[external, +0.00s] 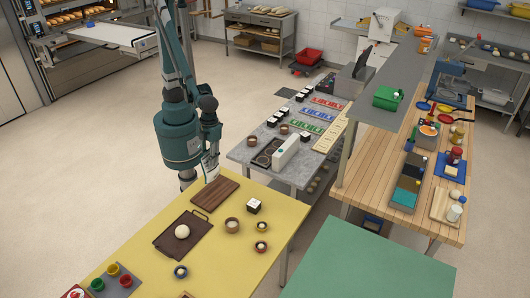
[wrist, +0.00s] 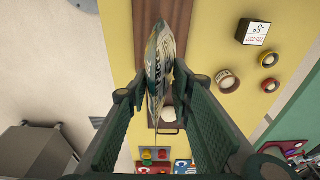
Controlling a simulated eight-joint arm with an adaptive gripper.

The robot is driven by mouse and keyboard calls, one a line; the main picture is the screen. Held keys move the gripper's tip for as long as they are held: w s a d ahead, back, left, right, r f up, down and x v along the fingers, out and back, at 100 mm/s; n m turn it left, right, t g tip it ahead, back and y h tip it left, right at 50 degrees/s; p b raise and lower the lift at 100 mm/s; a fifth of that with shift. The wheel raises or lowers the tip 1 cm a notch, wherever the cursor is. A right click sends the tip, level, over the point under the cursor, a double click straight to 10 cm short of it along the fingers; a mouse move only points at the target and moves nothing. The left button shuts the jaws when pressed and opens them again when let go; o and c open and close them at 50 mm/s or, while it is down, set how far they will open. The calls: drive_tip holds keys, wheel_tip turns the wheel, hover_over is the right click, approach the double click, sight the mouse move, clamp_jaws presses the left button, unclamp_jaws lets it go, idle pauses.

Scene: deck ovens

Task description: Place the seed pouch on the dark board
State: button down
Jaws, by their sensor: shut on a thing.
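The seed pouch (external: 210,168) is a pale packet with green and dark print. My gripper (external: 208,150) is shut on it, and it hangs upright from the fingers. In the wrist view the pouch (wrist: 160,65) stands edge-on between the two green finger pads. The dark board (external: 211,196) is a plain brown wooden slab on the yellow table; it also shows in the wrist view (wrist: 184,18), behind the pouch. The pouch's lower end appears near the board's far left corner; its exact height above it I cannot tell.
On the yellow table (external: 255,275), a dark handled tray (external: 200,226) with a white ball (external: 182,231) lies in front of the board. A small white-topped block (external: 254,206) and several small bowls (external: 232,224) stand to the right. A grey counter (external: 240,152) stands behind.

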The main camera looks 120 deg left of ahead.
sight(211, 175)
drive_tip(key=shift+f, duration=0.1)
idle(0.3)
drive_tip(key=shift+f, duration=2.95)
drive_tip(key=shift+f, duration=1.95)
drive_tip(key=shift+f+b, duration=0.1)
drive_tip(key=shift+b, duration=0.25)
drive_tip(key=c, duration=2)
unclamp_jaws()
drive_tip(key=shift+c, duration=0.2)
drive_tip(key=shift+r, duration=0.2)
drive_tip(key=shift+a+r+p, duration=0.15)
drive_tip(key=shift+a+r, duration=0.15)
drive_tip(key=shift+r, duration=1.65)
drive_tip(key=shift+a+r+p, duration=0.15)
drive_tip(key=shift+a+r, duration=0.15)
drive_tip(key=shift+r, duration=1.65)
drive_tip(key=shift+a+r+p, duration=0.15)
drive_tip(key=shift+a+r, duration=0.15)
drive_tip(key=shift+r, duration=1.65)
